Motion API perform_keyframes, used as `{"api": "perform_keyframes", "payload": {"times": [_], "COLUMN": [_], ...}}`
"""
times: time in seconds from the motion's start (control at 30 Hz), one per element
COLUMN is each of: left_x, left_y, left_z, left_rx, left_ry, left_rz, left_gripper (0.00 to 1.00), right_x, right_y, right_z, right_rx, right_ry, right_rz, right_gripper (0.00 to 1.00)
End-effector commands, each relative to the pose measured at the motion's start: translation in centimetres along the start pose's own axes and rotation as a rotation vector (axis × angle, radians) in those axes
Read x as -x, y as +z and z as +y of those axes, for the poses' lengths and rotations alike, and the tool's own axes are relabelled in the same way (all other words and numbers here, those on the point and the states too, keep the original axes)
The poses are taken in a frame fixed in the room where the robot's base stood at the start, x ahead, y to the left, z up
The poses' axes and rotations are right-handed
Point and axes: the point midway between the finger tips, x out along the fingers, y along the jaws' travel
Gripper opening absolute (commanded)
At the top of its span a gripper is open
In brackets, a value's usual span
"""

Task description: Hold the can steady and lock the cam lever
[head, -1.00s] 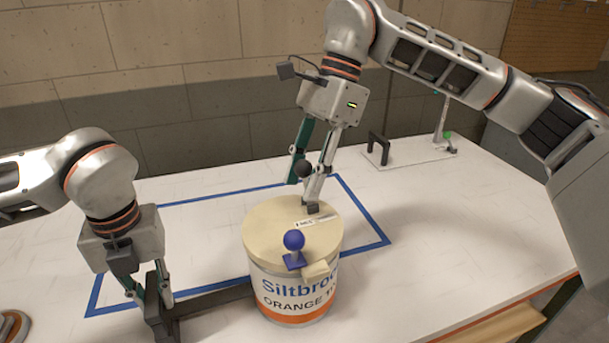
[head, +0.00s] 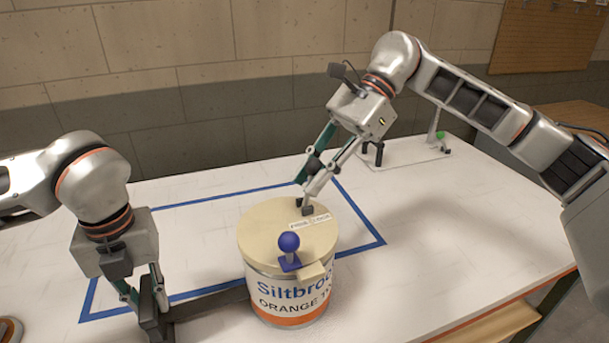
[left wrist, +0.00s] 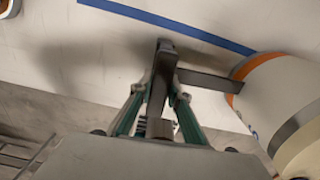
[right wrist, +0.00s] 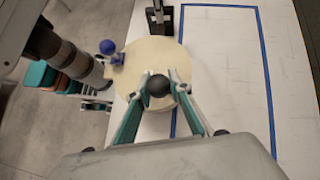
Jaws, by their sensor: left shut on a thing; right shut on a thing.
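The can (head: 290,285), with a cream lid and a "Siltbrook" label, stands upright on the table. A dark handle bar (head: 210,303) runs from its left side to an upright grip (head: 152,318). My left gripper (head: 145,293) is shut on that grip; the left wrist view shows it between the fingers (left wrist: 158,90). My right gripper (head: 308,185) is over the lid's far side, shut on a black ball knob (right wrist: 158,86), largely hidden in the head view. A dark foot (head: 307,210) sits below, beside a white lid label (head: 310,221) whose words are barely legible.
Blue tape (head: 365,218) outlines a rectangle on the white table. A plate with a black handle (head: 375,150) stands at the back right. The right side of the table is clear.

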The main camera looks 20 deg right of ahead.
Motion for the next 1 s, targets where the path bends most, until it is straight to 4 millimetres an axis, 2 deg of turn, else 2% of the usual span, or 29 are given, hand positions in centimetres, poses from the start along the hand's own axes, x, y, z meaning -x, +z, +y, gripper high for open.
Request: {"api": "perform_keyframes", "payload": {"times": [0.1,0.43,1.0], "left_x": [-0.1,-0.1,-0.1], "left_y": [0.0,0.0,0.0], "left_z": [0.0,0.0,0.1], "left_rx": [0.001,0.001,0.002], "left_ry": [0.001,0.001,0.002], "left_rz": [0.001,0.001,0.002], "left_gripper": [0.0,0.0,0.0], "right_x": [0.2,0.6,0.8], "right_y": [-0.8,-1.8,-2.3], "right_z": [0.2,0.4,0.5], "right_rx": [0.0,0.024,0.032], "right_ry": [-0.013,-0.044,-0.059], "right_rz": [-0.093,-0.28,-0.344], "right_gripper": [0.0,0.0,0.0]}}
